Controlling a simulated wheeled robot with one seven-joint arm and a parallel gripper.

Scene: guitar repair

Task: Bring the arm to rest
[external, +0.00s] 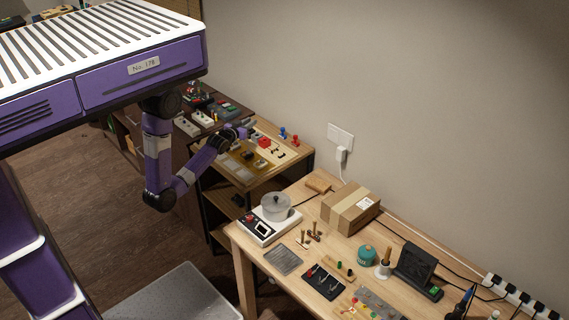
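My arm (158,160) hangs down from under my purple body and bends up to the right at its lower joint. My gripper (243,132) is at the end of the arm, by the left side of the small wooden shelf top (285,167). It is small and dark in this view, and its fingers cannot be made out. I cannot tell whether it touches anything or holds anything.
A darker bench with pedals (202,118) stands behind. A workbench (240,240) with a cardboard box (350,208) and tools stands at right. Open floor (80,200) lies left.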

